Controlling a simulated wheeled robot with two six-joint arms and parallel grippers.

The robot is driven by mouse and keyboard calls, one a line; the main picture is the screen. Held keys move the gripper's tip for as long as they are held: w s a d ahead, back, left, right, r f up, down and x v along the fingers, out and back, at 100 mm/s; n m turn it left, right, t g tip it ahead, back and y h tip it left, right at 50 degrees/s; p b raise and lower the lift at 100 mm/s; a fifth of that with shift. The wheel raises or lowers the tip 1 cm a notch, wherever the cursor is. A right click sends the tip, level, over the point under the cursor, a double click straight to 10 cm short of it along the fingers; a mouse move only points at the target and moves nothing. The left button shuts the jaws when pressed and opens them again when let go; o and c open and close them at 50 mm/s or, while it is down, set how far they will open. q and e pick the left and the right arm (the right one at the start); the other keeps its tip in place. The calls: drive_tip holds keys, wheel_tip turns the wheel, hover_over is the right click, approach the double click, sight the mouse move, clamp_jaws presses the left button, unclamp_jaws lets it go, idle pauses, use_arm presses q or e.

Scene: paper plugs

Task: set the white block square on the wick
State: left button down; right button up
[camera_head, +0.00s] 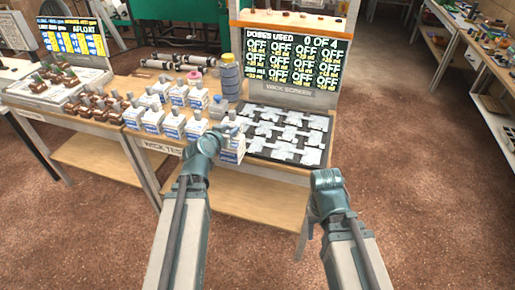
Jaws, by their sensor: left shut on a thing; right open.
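My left gripper (226,134) is shut on a white block (233,153) with a blue band, at the front edge of the table just left of the black tray. The arm partly hides the block, so I cannot tell whether it touches the table. Pale, branching wick pieces (285,131) lie on the black tray (256,152). I cannot tell which one is the wick named in the task. My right gripper (311,228) is open and low in front of the table, away from the tray; its fingers are hard to make out.
Several similar white-and-blue blocks (173,127) stand in rows left of the tray. A blue-grey bottle (230,79) stands behind them. A screen (290,62) behind the tray reads "DOSES USED 0 OF 4" above several "OFF" cells. Brown pieces (103,104) sit further left on the table.

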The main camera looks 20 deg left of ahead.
use_arm(q)
drive_tip(key=shift+s+a, duration=0.15)
drive_tip(key=shift+s, duration=0.25)
drive_tip(key=w+d+f+b, duration=0.2)
drive_tip(key=w+d, duration=0.1)
drive_tip(key=w, duration=0.4)
drive_tip(key=w+d+f+b, duration=0.3)
drive_tip(key=w, duration=0.5)
drive_tip(key=shift+f, duration=0.15)
drive_tip(key=c, duration=0.6)
unclamp_jaws()
